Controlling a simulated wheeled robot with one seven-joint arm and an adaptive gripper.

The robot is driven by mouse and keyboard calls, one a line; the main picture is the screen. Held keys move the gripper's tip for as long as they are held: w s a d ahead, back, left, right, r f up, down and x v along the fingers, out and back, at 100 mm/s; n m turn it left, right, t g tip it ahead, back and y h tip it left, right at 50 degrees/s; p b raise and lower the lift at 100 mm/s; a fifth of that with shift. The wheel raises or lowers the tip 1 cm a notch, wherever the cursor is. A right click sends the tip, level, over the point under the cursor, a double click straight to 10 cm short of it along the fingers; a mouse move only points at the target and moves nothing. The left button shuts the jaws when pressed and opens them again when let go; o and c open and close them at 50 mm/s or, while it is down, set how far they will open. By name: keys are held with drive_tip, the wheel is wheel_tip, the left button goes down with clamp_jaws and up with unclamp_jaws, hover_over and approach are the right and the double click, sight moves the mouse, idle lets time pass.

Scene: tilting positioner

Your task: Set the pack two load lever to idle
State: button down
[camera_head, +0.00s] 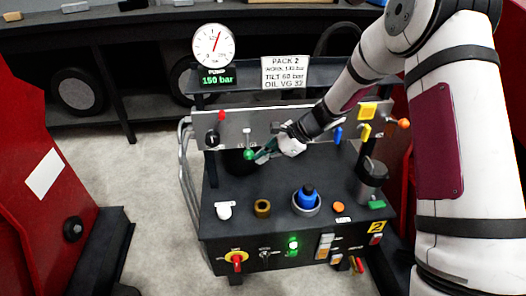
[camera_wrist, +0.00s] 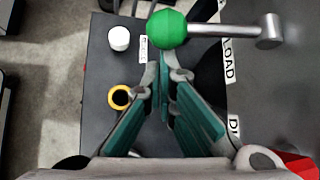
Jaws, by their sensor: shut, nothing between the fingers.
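No idle marking is readable.
The PACK 2 sign (camera_head: 285,72) and a gauge (camera_head: 213,45) over a 150 bar display stand above the panel. A red-knobbed lever (camera_head: 221,116) is left of the green knob. A blue cap (camera_head: 307,196) and brown ring (camera_head: 262,208) are on the bench top.

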drive_tip(key=shift+s+r+m+g+p, duration=0.25)
drive_tip(key=shift+r+g+p, duration=0.4)
drive_tip(key=shift+r+p, duration=1)
drive_tip(key=shift+r+m+g+p, duration=0.35)
drive_tip(key=shift+r+g+p, duration=0.3)
drive_tip(key=shift+r+p, duration=0.95)
drive_tip(key=shift+f+p, duration=0.2)
drive_tip(key=shift+p, duration=0.15)
approach(252, 152)
drive_tip(key=d, duration=0.2)
drive_tip(key=w+d, duration=0.1)
drive_tip(key=d, duration=0.2)
drive_tip(key=shift+w+f+b, duration=0.1)
drive_tip(key=shift+w+b, duration=0.1)
drive_tip(key=shift+b, duration=0.15)
